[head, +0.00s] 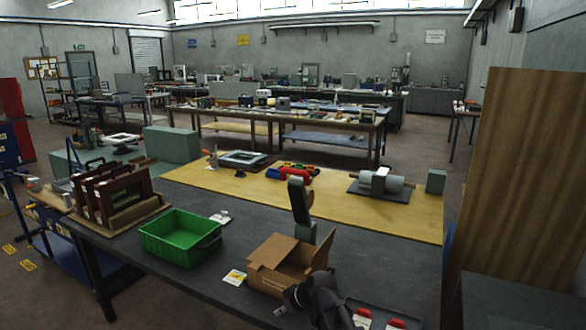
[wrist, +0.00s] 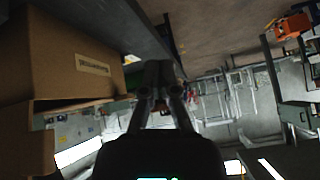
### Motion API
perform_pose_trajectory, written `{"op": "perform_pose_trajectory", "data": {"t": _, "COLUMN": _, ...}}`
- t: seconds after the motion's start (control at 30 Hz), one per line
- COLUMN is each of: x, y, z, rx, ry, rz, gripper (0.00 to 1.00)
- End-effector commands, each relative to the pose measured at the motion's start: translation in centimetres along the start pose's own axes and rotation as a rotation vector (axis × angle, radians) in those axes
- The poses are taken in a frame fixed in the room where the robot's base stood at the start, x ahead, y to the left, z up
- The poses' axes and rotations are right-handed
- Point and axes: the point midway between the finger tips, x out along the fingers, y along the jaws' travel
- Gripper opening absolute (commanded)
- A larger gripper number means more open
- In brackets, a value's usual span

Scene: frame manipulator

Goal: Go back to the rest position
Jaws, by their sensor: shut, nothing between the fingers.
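My gripper (wrist: 158,68) shows in the wrist view with its two dark fingers together and nothing between them. The cardboard box (wrist: 80,62) is at the upper left of that view, beside the fingers and apart from them. In the head view, the open cardboard box (head: 272,262) stands on the dark table (head: 130,245) near its front edge. My dark arm shows at the bottom, just in front of the box. The fingers cannot be made out clearly in the head view.
A green bin (head: 180,238) stands left of the box. A rack of brown frames (head: 108,192) is farther left. A yellow board (head: 225,183) bears a grey cylindrical part (head: 380,184) and red parts (head: 296,170). A tall wooden panel (head: 520,180) stands at the right.

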Motion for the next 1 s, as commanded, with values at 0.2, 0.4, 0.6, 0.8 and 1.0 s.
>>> {"op": "perform_pose_trajectory", "data": {"t": 0.2, "x": -4.3, "y": 2.2, "z": 7.4, "rx": 0.265, "ry": -0.222, "rz": 0.113, "gripper": 0.00}}
{"op": "perform_pose_trajectory", "data": {"t": 0.4, "x": -9.0, "y": 3.7, "z": 14.2, "rx": 0.548, "ry": -0.416, "rz": 0.274, "gripper": 0.00}}
{"op": "perform_pose_trajectory", "data": {"t": 0.6, "x": -12.3, "y": 4.3, "z": 18.2, "rx": 0.737, "ry": -0.523, "rz": 0.405, "gripper": 0.00}}
{"op": "perform_pose_trajectory", "data": {"t": 0.8, "x": -13.2, "y": 4.5, "z": 19.2, "rx": 0.793, "ry": -0.551, "rz": 0.448, "gripper": 0.00}}
{"op": "perform_pose_trajectory", "data": {"t": 1.0, "x": -13.1, "y": 4.5, "z": 19.2, "rx": 0.791, "ry": -0.550, "rz": 0.447, "gripper": 0.00}}
